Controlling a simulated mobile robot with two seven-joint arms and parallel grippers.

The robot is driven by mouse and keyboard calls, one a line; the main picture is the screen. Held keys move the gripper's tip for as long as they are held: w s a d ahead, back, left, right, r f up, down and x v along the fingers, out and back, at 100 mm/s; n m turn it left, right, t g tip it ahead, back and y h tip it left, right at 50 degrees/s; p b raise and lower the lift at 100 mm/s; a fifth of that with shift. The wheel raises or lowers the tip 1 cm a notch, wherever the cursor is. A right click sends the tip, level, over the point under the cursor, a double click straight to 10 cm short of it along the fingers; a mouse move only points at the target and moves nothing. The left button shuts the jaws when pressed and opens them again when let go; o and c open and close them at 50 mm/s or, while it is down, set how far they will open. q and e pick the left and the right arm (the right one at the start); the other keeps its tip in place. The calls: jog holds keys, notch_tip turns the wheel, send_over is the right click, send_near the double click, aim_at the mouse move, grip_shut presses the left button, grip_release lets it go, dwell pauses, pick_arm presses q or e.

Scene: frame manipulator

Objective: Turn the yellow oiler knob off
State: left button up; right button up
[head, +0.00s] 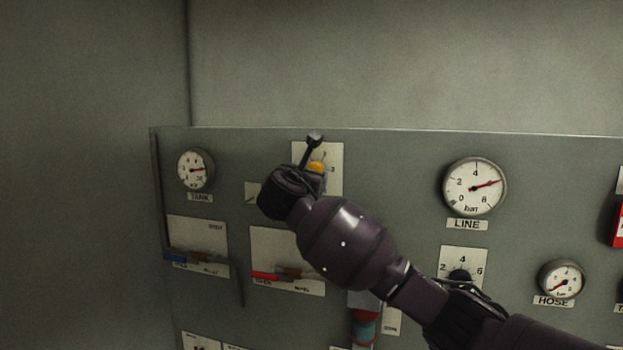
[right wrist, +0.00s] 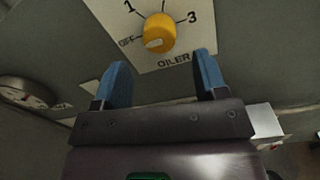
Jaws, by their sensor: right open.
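The yellow oiler knob (right wrist: 157,32) sits on a white plate with the marks OFF, 1 and 3 and the label OILER. Its pale pointer mark is on the lower left part of its face, towards the OFF side; I cannot tell if it lines up exactly. In the head view the knob (head: 317,167) shows just above my right gripper, partly covered by it. In the right wrist view my right gripper (right wrist: 160,72) is open, with two blue fingers apart, empty and just below the knob, not around it. My left gripper is out of view.
The grey panel holds a TANK gauge (head: 195,170), a LINE gauge (head: 474,187), a HOSE gauge (head: 561,279) and a black dial (head: 460,276). A blue handle (head: 177,259) and a red handle (head: 265,276) stick out at lower left.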

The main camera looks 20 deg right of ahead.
jog(key=b+v, duration=0.1)
jog(key=v, duration=0.5)
dwell(0.3)
